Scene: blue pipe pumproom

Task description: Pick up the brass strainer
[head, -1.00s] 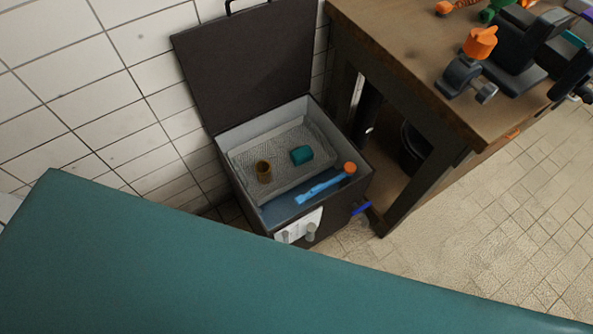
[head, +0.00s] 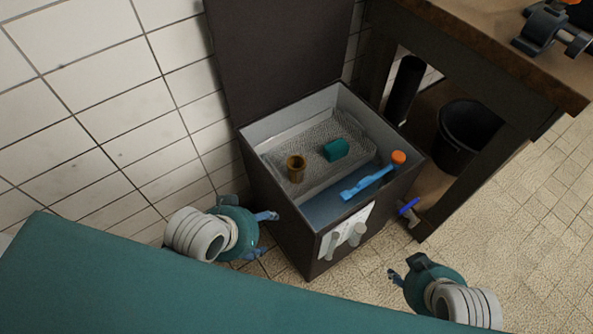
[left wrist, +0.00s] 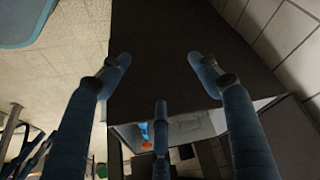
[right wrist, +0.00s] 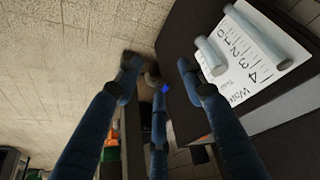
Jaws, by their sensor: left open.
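The brass strainer (head: 296,168) is a small brown-gold cup shape standing on the grey mesh tray (head: 270,150) inside the open dark box (head: 285,235). My left gripper (head: 268,234) is outside the box, at its left front side, below and apart from the strainer. Its fingers are spread and empty in the left wrist view (left wrist: 160,70), facing the dark box wall. I cannot make out the strainer in that view. My right gripper (head: 395,277) is low, right of the box front. Its fingers are spread and empty in the right wrist view (right wrist: 158,66).
A teal block (head: 336,150) sits on the tray; a blue tool (head: 368,182) with an orange end lies beside it. The box lid (head: 280,50) stands open behind. A workbench (head: 520,70) and black bucket (head: 467,137) are on the right. A blue valve handle (head: 408,206) is nearby.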

